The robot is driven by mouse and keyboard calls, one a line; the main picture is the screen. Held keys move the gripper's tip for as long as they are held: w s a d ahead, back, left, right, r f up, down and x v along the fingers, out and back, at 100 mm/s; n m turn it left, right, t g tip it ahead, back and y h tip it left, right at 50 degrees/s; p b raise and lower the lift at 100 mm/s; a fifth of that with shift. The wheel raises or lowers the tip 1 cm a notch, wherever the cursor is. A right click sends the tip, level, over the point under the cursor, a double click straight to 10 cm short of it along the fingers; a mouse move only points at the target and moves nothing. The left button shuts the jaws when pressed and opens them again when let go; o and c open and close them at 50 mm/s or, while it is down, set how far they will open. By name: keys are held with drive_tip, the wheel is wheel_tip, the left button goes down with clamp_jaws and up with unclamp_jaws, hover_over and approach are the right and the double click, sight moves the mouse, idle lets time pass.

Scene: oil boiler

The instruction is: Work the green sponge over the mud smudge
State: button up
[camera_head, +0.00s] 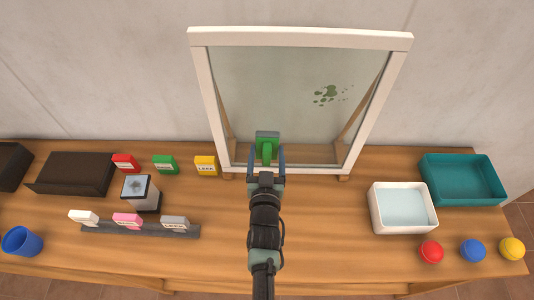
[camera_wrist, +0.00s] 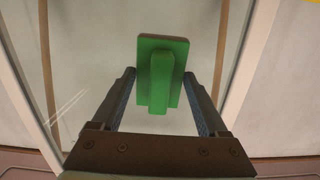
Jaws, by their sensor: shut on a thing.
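The green sponge (camera_head: 267,144) has a flat pad and a raised grip; in the wrist view the sponge (camera_wrist: 162,72) sits between the fingers. My gripper (camera_head: 267,157) is shut on its grip, and the gripper (camera_wrist: 160,85) also shows in the wrist view. The sponge is at the lower part of the white-framed glass pane (camera_head: 275,85); I cannot tell whether it touches the glass. The mud smudge (camera_head: 328,95) is a group of dark green blotches on the upper right of the pane, above and right of the sponge. It does not show in the wrist view.
The frame stands at the back of the wooden table (camera_head: 310,235). On the right are a white tray (camera_head: 430,220), a teal tray (camera_head: 490,203) and coloured balls (camera_head: 472,250). On the left are small coloured boxes (camera_head: 165,165), a grey-topped block (camera_head: 140,190) and a blue cup (camera_head: 21,241).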

drive_tip(key=shift+d+f+b, duration=0.15)
drive_tip(key=shift+d+b, duration=0.3)
drive_tip(key=shift+b, duration=0.45)
drive_tip(key=shift+d, duration=0.15)
drive_tip(key=shift+w+a+r+p, duration=0.1)
drive_tip(key=shift+a+r+p, duration=0.35)
drive_tip(key=shift+p, duration=0.65)
drive_tip(key=a+p, duration=0.1)
drive_tip(key=p, duration=0.2)
drive_tip(key=shift+a+p, duration=0.35)
drive_tip(key=shift+p, duration=0.05)
drive_tip(key=shift+f, duration=0.15)
